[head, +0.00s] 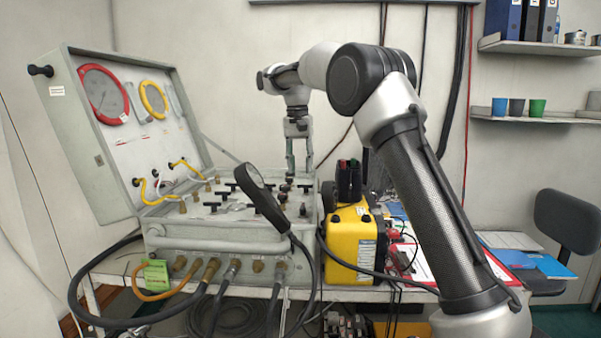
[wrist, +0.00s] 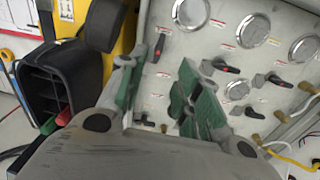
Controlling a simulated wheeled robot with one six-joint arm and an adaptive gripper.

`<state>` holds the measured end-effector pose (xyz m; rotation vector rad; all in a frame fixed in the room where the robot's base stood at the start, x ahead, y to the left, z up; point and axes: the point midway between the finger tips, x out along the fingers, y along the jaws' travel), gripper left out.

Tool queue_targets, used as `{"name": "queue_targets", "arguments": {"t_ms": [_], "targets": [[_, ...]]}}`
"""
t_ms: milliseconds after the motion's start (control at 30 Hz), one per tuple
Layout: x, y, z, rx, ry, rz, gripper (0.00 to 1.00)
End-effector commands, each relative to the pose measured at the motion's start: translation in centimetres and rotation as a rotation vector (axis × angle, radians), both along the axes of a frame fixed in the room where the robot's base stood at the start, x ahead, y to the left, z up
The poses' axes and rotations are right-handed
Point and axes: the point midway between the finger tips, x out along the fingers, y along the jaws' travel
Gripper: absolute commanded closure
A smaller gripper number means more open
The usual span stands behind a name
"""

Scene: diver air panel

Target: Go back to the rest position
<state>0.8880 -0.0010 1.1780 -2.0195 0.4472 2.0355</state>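My gripper (head: 300,168) points straight down above the right part of the diver air panel (head: 222,232). Its two greenish fingers are apart with nothing visible between them. In the wrist view my gripper (wrist: 158,85) also shows open, with the panel's grey face, dials and black valve handles (wrist: 222,66) beyond the fingers. Whether the fingertips touch any valve cannot be told. The panel is an open grey case; its raised lid (head: 120,150) holds a red-rimmed gauge (head: 104,94) and a yellow-rimmed gauge (head: 153,100).
A black hand gauge (head: 262,198) on a hose stands at the panel's front. A yellow case (head: 353,238) sits right of the panel. Hoses (head: 105,318) hang off the front. Shelves (head: 540,48) with binders and cups are at the right, above a chair (head: 565,225).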

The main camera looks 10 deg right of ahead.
Motion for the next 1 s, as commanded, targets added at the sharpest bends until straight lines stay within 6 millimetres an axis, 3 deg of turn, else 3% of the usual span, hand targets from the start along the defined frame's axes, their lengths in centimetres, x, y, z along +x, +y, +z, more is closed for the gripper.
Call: {"name": "queue_targets", "arguments": {"t_ms": [267, 367, 433, 600, 733, 867, 1000], "targets": [[-0.3, -0.2, 0.2, 0.002, -0.004, 0.002, 0.66], [-1.7, -1.2, 1.4, 0.007, -0.019, 0.018, 0.66], [-3.8, -2.5, 2.8, 0.014, -0.042, 0.039, 0.66], [-12.0, -6.7, 5.6, 0.031, -0.115, 0.116, 0.66], [-19.2, -9.5, 5.9, 0.034, -0.175, 0.180, 0.66], [-26.6, -11.8, 4.4, 0.028, -0.238, 0.241, 0.66], [-34.1, -13.5, 1.1, 0.012, -0.301, 0.304, 0.66]]}}
